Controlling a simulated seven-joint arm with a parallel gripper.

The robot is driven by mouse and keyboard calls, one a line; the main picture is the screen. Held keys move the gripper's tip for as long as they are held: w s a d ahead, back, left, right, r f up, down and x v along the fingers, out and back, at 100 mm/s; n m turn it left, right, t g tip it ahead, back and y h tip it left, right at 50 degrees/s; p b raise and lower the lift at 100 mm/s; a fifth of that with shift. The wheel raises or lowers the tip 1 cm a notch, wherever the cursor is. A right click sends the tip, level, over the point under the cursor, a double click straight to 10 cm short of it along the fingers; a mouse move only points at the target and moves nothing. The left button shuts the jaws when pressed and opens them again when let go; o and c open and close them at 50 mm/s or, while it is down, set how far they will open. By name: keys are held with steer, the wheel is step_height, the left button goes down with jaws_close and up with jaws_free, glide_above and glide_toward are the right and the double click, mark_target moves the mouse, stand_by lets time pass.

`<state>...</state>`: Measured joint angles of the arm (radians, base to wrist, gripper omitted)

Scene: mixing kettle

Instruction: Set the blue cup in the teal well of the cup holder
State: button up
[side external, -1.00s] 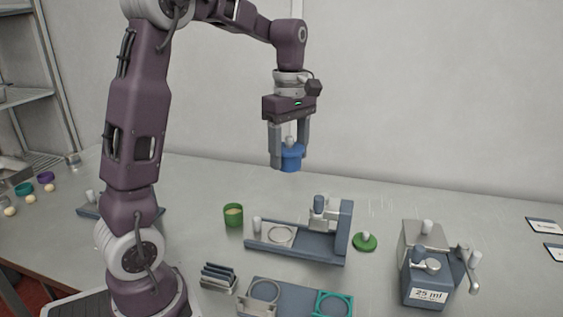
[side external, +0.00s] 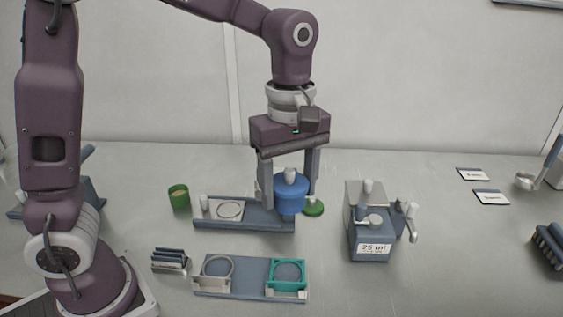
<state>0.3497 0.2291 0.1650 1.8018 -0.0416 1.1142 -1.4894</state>
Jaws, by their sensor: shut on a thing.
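The blue cup (side external: 291,196), topped by a blue lid with a pale knob, is upright between the fingers of my gripper (side external: 290,190). My gripper points down and is shut on the cup, one finger on each side. The cup holder (side external: 250,287) is a flat blue-grey plate at the bottom middle. It has a pale grey ring well (side external: 217,267) on the left and a square teal well (side external: 287,272) on the right. Both wells look empty. The cup appears above and behind the teal well in the picture; its exact height is hard to tell.
A blue-grey stand with a ring (side external: 229,209) is behind the holder, partly hidden by the cup. A green lid (side external: 313,207) lies beside it. A green cup (side external: 179,196) stands left. A 25 ml dispenser (side external: 370,225) stands right; a small rack (side external: 170,261) is left of the holder.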

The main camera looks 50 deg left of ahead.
step_height(320, 180, down, 18)
steer(key=shift+r, duration=0.2)
steer(key=shift+f, duration=0.7)
stand_by(1.4)
steer(key=o, duration=1.5)
steer(key=shift+c, duration=0.2)
steer(key=shift+c, duration=0.4)
step_height(320, 180, up, 7)
